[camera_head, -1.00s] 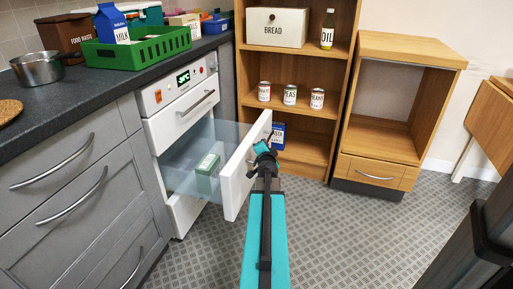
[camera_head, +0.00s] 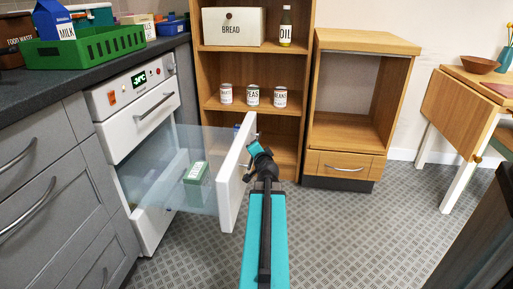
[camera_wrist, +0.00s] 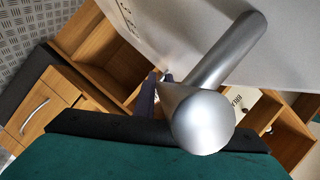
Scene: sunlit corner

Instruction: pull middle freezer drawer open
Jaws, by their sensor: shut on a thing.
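The freezer (camera_head: 118,140) is a white unit built into the grey cabinets. Its middle drawer stands well out, with a white front (camera_head: 231,178) and clear sides. A green box (camera_head: 196,173) lies inside. My gripper (camera_head: 250,172) is at the outer face of the drawer front, shut on the drawer's handle, which it mostly hides in the head view. In the wrist view the silver handle bar (camera_wrist: 228,52) with its rounded end runs close in front of the pale drawer front (camera_wrist: 180,25). The upper drawer, with its bar handle (camera_head: 155,107), is closed.
A wooden shelf (camera_head: 200,75) with cans stands behind the drawer. A low wooden cabinet (camera_head: 345,160) is to its right, and a folding table (camera_head: 462,110) is at far right. Patterned floor (camera_head: 350,235) is free on the right.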

